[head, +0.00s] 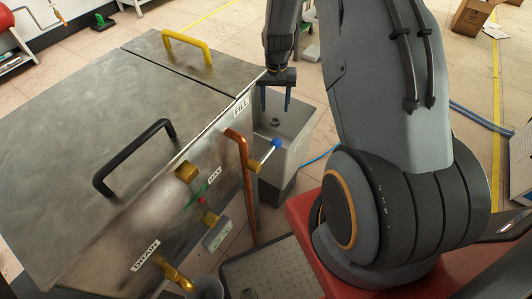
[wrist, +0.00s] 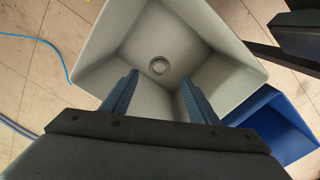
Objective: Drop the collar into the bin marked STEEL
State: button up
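A small grey ring, which looks like the collar (head: 275,122), lies on the floor of a light grey bin (head: 297,150). In the wrist view the collar (wrist: 158,67) is near the middle of the floor of the grey bin (wrist: 215,35). No legible STEEL mark shows on the bin. My gripper (head: 275,107) is over the bin with its blue fingers pointing down. In the wrist view my gripper (wrist: 159,78) has its fingers apart, with nothing between them, and the collar shows beyond the gap.
A blue bin (wrist: 272,125) stands beside the grey one. A large metal tank with lids (head: 90,120), handles, FILL and DRAIN labels and valves stands on the left, close to my gripper. A copper pipe (head: 247,185) and a blue-knobbed lever (head: 276,143) stick out near the bin.

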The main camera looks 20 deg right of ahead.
notch_tip(320, 180, up, 8)
dwell(0.7)
jog(key=shift+f, duration=0.1)
dwell(0.3)
